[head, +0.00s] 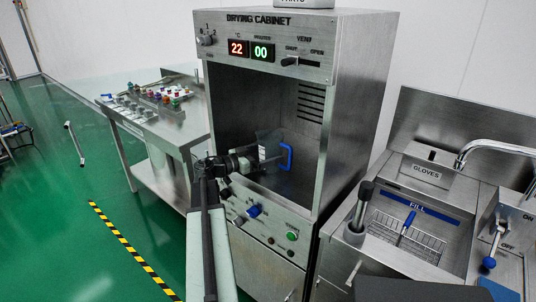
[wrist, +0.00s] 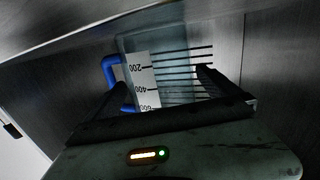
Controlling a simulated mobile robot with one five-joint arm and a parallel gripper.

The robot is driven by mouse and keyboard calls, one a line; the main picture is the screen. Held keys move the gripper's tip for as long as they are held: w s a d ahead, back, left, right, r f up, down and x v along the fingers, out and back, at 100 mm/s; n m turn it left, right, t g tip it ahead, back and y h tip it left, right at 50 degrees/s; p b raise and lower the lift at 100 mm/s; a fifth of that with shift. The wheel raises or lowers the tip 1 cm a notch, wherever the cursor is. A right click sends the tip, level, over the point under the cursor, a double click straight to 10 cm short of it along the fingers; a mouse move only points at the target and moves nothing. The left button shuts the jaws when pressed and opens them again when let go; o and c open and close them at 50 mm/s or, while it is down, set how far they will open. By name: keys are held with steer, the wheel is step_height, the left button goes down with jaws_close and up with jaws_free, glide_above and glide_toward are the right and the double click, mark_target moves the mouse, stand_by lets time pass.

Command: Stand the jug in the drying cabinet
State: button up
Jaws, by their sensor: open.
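The drying cabinet (head: 305,75) is a steel box with an open front. Its displays read 22 and 00. The jug (head: 270,146) is clear, with a blue handle on its right side in the head view, and is inside the cabinet. In the wrist view the jug (wrist: 176,62) shows a white scale strip marked 200 and 400, with the blue handle at left. My gripper (head: 251,162) reaches into the cabinet at the jug. In the wrist view my gripper's fingers (wrist: 160,88) are open, one on each side of the jug. The jug's base is hidden.
A bench with several coloured knobs or caps (head: 165,95) stands left of the cabinet. A steel sink unit (head: 425,215) with a FILL label, basket and tap is at right. The cabinet's side walls are close around my gripper. Green floor (head: 60,200) is open at left.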

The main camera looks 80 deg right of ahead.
steer(key=v, duration=1.1)
steer(key=shift+w+a, duration=0.1)
steer(key=w+a+f+n+t+y, duration=0.2)
steer(key=w+a+f+n+t, duration=0.45)
steer(key=w+a, duration=0.65)
steer(key=w+a+f+n+t+y, duration=0.25)
steer(key=w+a+f+n, duration=0.45)
steer(key=w+a+f, duration=0.6)
steer(key=w+a+f+n+t+y, duration=0.1)
steer(key=w+a+n+y, duration=0.1)
steer(key=a, duration=1.1)
steer(key=w+a+f+n+t+y, duration=0.1)
steer(key=w+a+n+y, duration=0.2)
steer(key=a, duration=1)
steer(key=w+a+f+n+t+y, duration=0.1)
steer(key=w+a+n, duration=0.5)
steer(key=a, duration=0.7)
steer(key=shift+f+n+t+y, duration=0.2)
steer(key=shift+n+t+y, duration=0.2)
steer(key=shift+n+y, duration=0.6)
